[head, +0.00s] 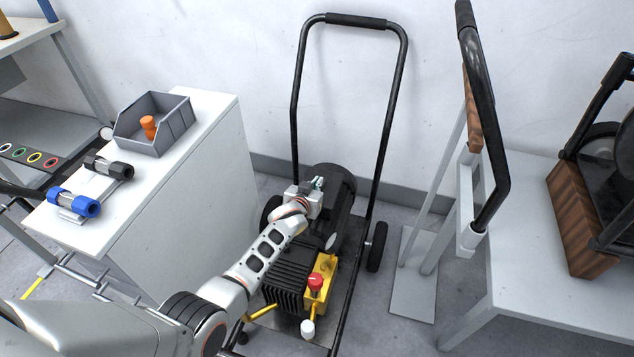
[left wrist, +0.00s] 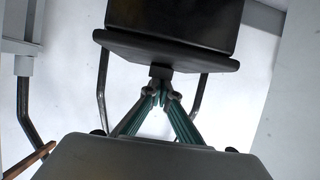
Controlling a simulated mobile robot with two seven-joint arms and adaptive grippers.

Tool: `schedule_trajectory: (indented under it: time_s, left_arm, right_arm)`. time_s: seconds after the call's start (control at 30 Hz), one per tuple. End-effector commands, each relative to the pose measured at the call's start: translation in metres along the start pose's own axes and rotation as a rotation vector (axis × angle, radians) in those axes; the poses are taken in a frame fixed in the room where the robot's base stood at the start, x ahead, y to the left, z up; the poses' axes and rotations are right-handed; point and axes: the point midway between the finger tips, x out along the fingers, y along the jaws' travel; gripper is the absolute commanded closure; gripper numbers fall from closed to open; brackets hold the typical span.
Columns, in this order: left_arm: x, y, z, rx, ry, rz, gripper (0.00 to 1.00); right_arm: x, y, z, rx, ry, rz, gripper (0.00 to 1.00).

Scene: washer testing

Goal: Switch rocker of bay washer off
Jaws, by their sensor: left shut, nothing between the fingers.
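The bay washer stands on the floor in the middle of the head view, with a black ribbed motor block (head: 285,282), a black rounded housing (head: 340,190) and a tall black handle frame (head: 357,20). A yellow block (head: 319,296) with a red knob (head: 315,280) sits at its front. My left gripper (head: 318,184) is over the washer, close to the rounded housing. In the left wrist view its green-grey fingers (left wrist: 160,94) are shut and empty, with tips near a small dark block (left wrist: 160,71) under a black body (left wrist: 170,28). I cannot make out the rocker or whether the tips touch anything. My right gripper is out of view.
A white cabinet (head: 190,215) at left holds a grey bin (head: 182,118) with an orange part (head: 148,125), and blue (head: 75,203) and black (head: 110,168) cylindrical fittings. A grey table (head: 530,240) and a black-handled upright (head: 490,130) stand at right. Bare wall lies behind.

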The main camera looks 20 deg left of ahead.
Motion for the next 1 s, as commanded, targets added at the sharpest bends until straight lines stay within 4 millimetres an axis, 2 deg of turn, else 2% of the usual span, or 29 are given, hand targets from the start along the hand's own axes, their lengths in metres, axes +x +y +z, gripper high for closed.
schedule_trajectory:
  time_s: [0.23,0.3,0.37,0.47,0.77,1.0]
  left_arm:
    - [-0.001,0.0,0.0,0.0,-0.003,0.0,1.0]
    - [-0.007,-0.002,-0.022,0.002,0.009,-0.001,1.0]
    - [-0.012,-0.003,-0.035,0.0,0.012,-0.001,1.0]
    - [-0.02,-0.005,-0.056,0.0,0.017,-0.002,1.0]
    - [-0.071,-0.005,-0.065,-0.001,0.011,-0.001,1.0]
    - [-0.102,-0.005,-0.069,-0.001,0.007,-0.002,1.0]
  right_arm:
    - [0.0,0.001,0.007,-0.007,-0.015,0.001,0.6]
    - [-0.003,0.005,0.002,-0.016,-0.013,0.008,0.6]
    - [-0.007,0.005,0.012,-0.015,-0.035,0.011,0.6]
    - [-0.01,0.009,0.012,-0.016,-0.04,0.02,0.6]
    - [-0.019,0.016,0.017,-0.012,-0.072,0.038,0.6]
    - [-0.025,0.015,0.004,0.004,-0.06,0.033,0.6]
